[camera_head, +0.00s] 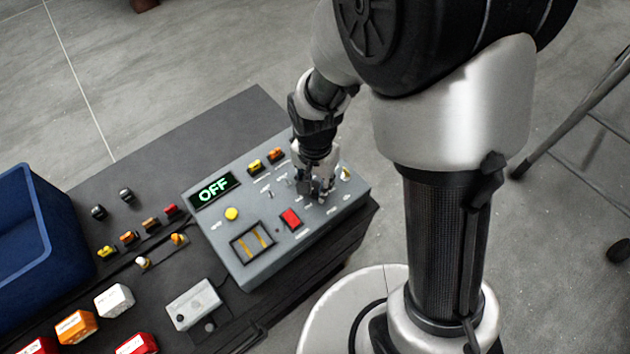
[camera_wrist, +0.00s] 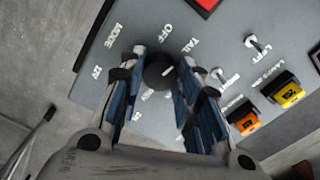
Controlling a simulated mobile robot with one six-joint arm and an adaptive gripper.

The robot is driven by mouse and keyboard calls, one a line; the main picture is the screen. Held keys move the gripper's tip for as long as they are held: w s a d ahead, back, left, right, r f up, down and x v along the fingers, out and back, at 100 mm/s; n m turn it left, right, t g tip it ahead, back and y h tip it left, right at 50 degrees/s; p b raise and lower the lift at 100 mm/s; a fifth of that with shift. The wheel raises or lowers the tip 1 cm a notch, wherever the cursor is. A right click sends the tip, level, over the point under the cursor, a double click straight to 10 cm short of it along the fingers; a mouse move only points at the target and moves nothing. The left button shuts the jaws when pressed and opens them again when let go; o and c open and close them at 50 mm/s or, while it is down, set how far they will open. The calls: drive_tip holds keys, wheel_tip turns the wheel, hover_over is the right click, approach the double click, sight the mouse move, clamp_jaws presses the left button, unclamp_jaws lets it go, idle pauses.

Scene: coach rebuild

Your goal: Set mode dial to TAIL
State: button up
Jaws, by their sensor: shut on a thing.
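The black round mode dial (camera_wrist: 156,77) sits on the grey control panel (camera_wrist: 220,28) in the wrist view. Printed labels OFF, TAIL and MODE stand around it. A short white mark lies at the dial's edge on the TAIL side; its exact aim is hard to tell. My gripper (camera_wrist: 160,66) has its blue-padded fingers on either side of the dial, shut on it. In the head view my gripper (camera_head: 317,190) is down on the right part of the panel and hides the dial. The panel's display (camera_head: 213,189) reads OFF in green.
Toggle switches, a red rocker (camera_head: 291,218), a yellow button (camera_head: 232,214) and orange and yellow rockers (camera_head: 275,154) surround the dial area. A blue bin (camera_head: 40,235) and loose switches and coloured blocks lie on the dark bench (camera_head: 150,180) to the left.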

sight(316, 188)
drive_tip(key=shift+m, duration=0.7)
drive_tip(key=o, duration=1.1)
wheel_tip(316, 188, up, 12)
drive_tip(key=shift+r, duration=0.1)
idle(0.3)
